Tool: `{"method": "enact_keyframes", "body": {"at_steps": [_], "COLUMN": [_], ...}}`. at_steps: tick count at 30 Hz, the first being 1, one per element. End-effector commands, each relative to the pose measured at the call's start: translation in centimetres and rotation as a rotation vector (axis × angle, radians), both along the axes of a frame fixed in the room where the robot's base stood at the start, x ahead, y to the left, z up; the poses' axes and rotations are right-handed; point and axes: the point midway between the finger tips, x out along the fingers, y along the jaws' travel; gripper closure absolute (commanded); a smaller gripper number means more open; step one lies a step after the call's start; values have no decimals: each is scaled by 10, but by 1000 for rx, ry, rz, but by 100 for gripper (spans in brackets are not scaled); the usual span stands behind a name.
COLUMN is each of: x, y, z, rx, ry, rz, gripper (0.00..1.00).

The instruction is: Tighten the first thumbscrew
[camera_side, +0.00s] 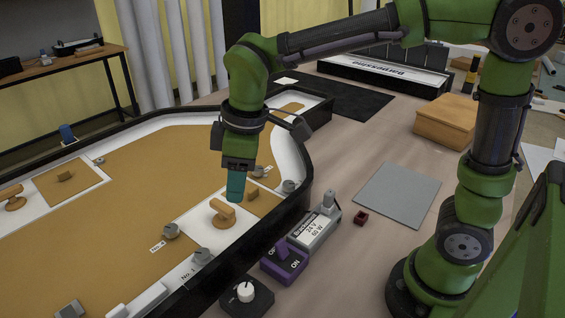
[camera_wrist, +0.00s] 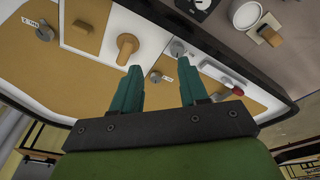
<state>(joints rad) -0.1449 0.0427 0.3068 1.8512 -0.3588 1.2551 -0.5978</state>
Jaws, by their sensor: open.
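A grey thumbscrew (camera_side: 202,256) beside a "No 1" label (camera_side: 187,276) sits on the lightbox's white near rim in the side view. Other grey thumbscrews stand at the tan panel (camera_side: 170,230) and by the right corner (camera_side: 288,187). My gripper (camera_side: 235,198) points down above the panel, beyond the No 1 thumbscrew and close to a wooden handle (camera_side: 222,212). In the wrist view its teal fingers (camera_wrist: 158,65) are apart with nothing held. One grey knob (camera_wrist: 155,76) shows between them, and another (camera_wrist: 178,48) with a small label lies just beyond.
The lightbox has a raised black edge (camera_side: 232,262). Outside it stand a purple ON switch box (camera_side: 285,262), a power supply (camera_side: 315,228) and a black dial box (camera_side: 246,294). A grey mat (camera_side: 398,194) and wooden box (camera_side: 446,122) lie to the right.

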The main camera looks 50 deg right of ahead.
Motion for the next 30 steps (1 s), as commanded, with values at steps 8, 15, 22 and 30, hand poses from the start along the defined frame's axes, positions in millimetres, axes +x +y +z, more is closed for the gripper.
{"method": "enact_keyframes", "body": {"at_steps": [8,15,22,30], "x": [45,48,47,47], "y": [76,72,71,71], "z": [-1,19,1,-56], "rx": [-119,-164,-166,-163], "ry": [97,100,105,107], "rz": [796,1071,1105,1106], "gripper": [56,56,56,56]}}
